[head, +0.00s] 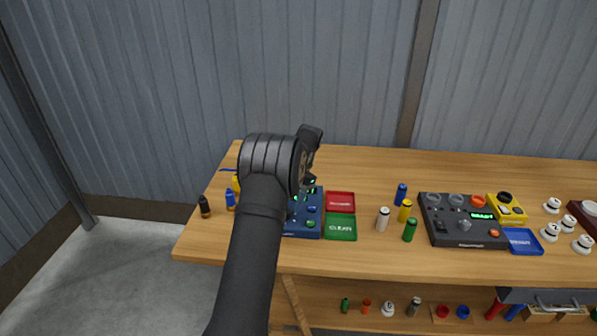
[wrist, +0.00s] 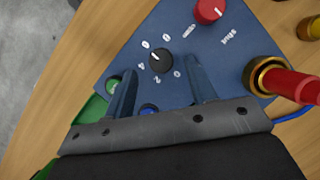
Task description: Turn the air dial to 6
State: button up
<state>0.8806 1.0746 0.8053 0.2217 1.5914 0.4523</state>
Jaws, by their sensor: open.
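The blue panel (head: 301,231) is on the table in the head view, partly hidden by my arm. In the wrist view, the panel (wrist: 110,52) carries a black dial (wrist: 161,60) with white numerals around it; I cannot read its setting surely. I cannot read a name that marks this as the air dial. A red knob (wrist: 209,11) sits further up the panel. My gripper (wrist: 160,67) is open, its two fingers on either side of the black dial, with gaps visible; I see no contact. In the head view, my gripper (head: 309,181) is over the panel, mostly hidden by my wrist.
A brass fitting with a red end (wrist: 285,80) stands right of the fingers. A green button (wrist: 112,85) and a blue button (wrist: 149,108) are near the left finger. Red (head: 340,195) and green (head: 351,230) trays lie right of the panel, then several small bottles and a dark console (head: 447,238).

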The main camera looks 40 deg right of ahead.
jog(key=v, duration=1.4)
jog(key=shift+r, duration=0.15)
jog(key=x, duration=1.7)
jog(key=shift+f, duration=0.2)
